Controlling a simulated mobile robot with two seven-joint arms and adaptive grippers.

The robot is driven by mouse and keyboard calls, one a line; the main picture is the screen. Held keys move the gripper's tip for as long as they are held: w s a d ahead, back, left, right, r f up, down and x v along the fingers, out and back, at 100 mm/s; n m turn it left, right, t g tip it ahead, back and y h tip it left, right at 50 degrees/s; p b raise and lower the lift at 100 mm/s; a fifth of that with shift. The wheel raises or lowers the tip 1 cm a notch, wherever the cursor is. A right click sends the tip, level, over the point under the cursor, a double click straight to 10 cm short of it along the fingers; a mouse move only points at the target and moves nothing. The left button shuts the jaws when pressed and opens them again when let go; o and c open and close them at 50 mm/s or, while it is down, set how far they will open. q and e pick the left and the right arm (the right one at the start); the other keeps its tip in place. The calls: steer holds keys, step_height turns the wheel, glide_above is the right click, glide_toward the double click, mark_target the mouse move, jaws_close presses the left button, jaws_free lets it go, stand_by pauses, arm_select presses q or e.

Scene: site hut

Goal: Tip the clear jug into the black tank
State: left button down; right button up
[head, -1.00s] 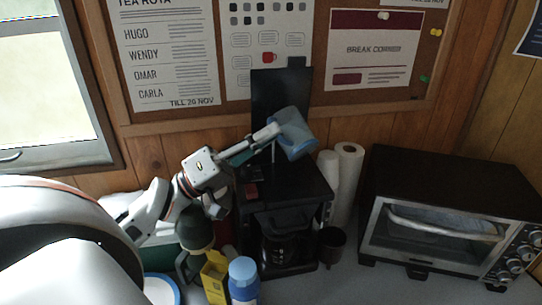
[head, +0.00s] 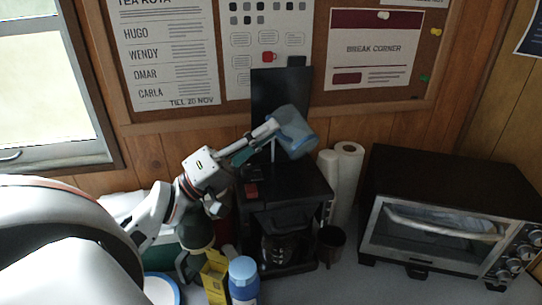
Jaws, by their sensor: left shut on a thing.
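The clear jug (head: 296,133), bluish and see-through, is tilted in the air above the black coffee machine (head: 317,195). My left gripper (head: 271,131) reaches in from the left and is shut on the jug at its left side. The top of the machine, where the black tank is, lies below the jug. A black upright panel (head: 266,88) stands behind the jug, like a raised lid. The tank's opening is partly hidden by my gripper and the jug, and I cannot make out any liquid flowing. My right gripper is not in view.
A glass carafe (head: 280,247) sits in the machine. A blue-capped bottle (head: 243,281), a yellow box (head: 214,277) and a dark-lidded flask (head: 194,232) crowd its left front. A dark cup (head: 331,245), white rolls (head: 347,180) and a toaster oven (head: 450,215) stand right.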

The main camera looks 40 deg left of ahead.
arm_select(q)
steer(key=shift+w+a+f+n+t+y, duration=0.15)
steer(key=shift+n+t+y, duration=0.3)
steer(key=shift+n, duration=0.55)
steer(key=shift+w+a+r+n+t+y, duration=0.2)
steer(key=shift+a+n+t+y, duration=0.25)
steer(key=shift+n, duration=0.3)
steer(key=shift+w+a+r+n+t+y, duration=0.1)
steer(key=shift+a+r+n+t+y, duration=0.1)
steer(key=shift+a+n+y, duration=0.4)
steer(key=shift+a+f+n+t+y, duration=0.15)
steer(key=shift+f+n+t+y, duration=0.2)
steer(key=shift+n, duration=0.45)
steer(key=shift+a+f+n+t+y, duration=0.15)
steer(key=shift+n+y, duration=0.3)
steer(key=shift+n, duration=0.3)
